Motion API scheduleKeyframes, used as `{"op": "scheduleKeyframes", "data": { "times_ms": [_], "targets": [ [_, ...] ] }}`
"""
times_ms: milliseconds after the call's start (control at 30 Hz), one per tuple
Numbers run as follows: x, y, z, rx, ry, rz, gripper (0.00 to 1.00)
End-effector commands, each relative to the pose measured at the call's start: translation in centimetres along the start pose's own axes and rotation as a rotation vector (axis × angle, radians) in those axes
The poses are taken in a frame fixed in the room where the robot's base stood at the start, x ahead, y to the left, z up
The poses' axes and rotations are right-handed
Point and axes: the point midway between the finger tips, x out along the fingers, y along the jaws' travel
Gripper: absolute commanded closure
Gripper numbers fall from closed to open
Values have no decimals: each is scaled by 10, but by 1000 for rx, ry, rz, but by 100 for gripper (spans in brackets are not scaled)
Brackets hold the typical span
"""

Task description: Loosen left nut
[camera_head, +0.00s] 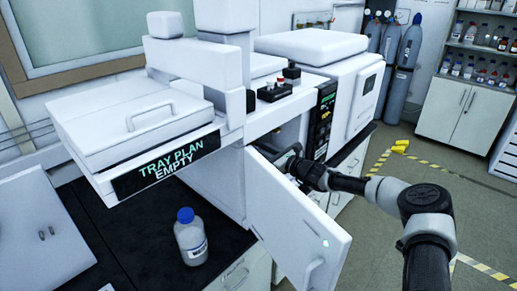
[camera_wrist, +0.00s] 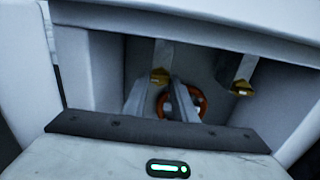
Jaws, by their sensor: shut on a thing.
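In the wrist view, the left nut (camera_wrist: 160,74) is a small brass-yellow fitting at the lower end of a pale strip inside the open compartment. My gripper (camera_wrist: 160,84) has its two grey fingers around this nut, one on each side, and is shut on it. The right nut (camera_wrist: 241,87) is a similar yellow fitting to the right, apart from my fingers. An orange ring (camera_wrist: 202,101) shows behind my right finger, partly hidden. In the head view, my gripper's tip and both nuts are hidden inside the instrument, behind its open door (camera_head: 300,220).
The open door stands close beside my arm. The compartment side walls (camera_wrist: 88,70) flank my fingers. A blue-capped bottle (camera_head: 190,238) stands on the dark bench (camera_head: 120,235). A white unit with a "TRAY PLAN EMPTY" label (camera_head: 165,162) overhangs it. Gas cylinders (camera_head: 400,70) stand at the back.

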Motion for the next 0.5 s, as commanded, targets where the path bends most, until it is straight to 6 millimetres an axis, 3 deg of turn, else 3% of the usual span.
{"op": "scheduleKeyframes", "data": {
  "times_ms": [267, 500],
  "targets": [
    [0, 0, -2, -43, 0, 0, 97],
    [0, 0, -5, -187, 0, 1, 97]
  ]
}}
